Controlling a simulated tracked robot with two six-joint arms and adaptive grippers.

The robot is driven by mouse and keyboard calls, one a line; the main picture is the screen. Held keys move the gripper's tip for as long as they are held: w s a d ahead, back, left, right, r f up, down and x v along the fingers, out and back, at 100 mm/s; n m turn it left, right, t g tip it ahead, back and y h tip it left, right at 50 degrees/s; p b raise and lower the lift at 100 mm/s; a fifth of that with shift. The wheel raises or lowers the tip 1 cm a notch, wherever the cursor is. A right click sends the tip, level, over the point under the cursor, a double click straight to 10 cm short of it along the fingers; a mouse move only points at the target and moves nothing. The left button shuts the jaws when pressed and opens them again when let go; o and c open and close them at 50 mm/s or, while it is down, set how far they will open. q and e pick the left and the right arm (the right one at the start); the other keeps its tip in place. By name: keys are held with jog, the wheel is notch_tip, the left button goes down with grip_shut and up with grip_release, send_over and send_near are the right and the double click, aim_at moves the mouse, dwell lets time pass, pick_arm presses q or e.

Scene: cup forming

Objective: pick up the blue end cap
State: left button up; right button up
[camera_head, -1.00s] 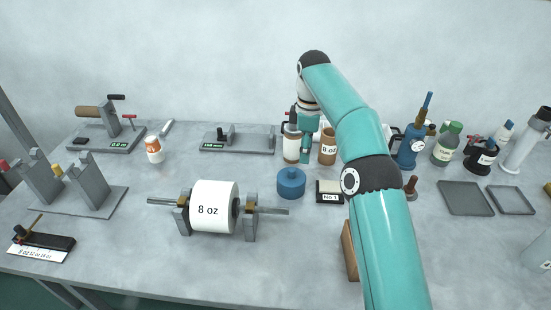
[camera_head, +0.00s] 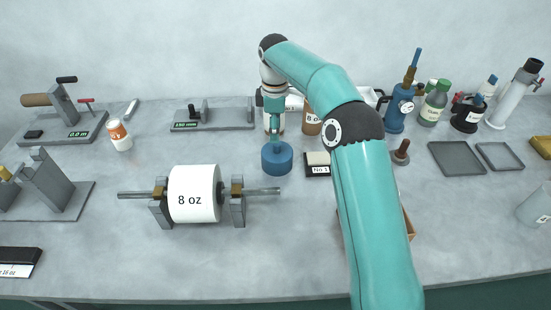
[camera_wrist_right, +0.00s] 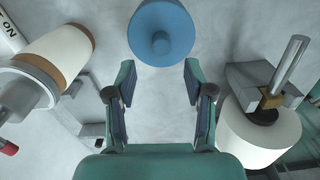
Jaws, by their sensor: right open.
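The blue end cap (camera_head: 277,160) is a round blue disc with a small knob on top, standing on the table right of the 8 oz roll. My right gripper (camera_head: 272,133) is just above and behind it in the head view, pointing down. In the right wrist view the end cap (camera_wrist_right: 162,30) lies at the top, beyond the open fingers of my right gripper (camera_wrist_right: 160,80), with nothing between them. The far side of the cap is hidden. My left gripper is in neither view.
The 8 oz roll (camera_head: 193,194) on its stand is left of the cap. The No 1 pad (camera_head: 318,161) sits close on the right. Cups (camera_head: 312,121) stand behind. Trays (camera_head: 458,157) lie at the right. The table in front of the cap is clear.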

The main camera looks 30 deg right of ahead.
aim_at(277, 155)
jog(key=shift+s+d+f, duration=0.1)
jog(key=shift+f, duration=1.45)
jog(key=shift+s+d+f, duration=0.1)
jog(key=shift+f, duration=1.4)
grip_shut()
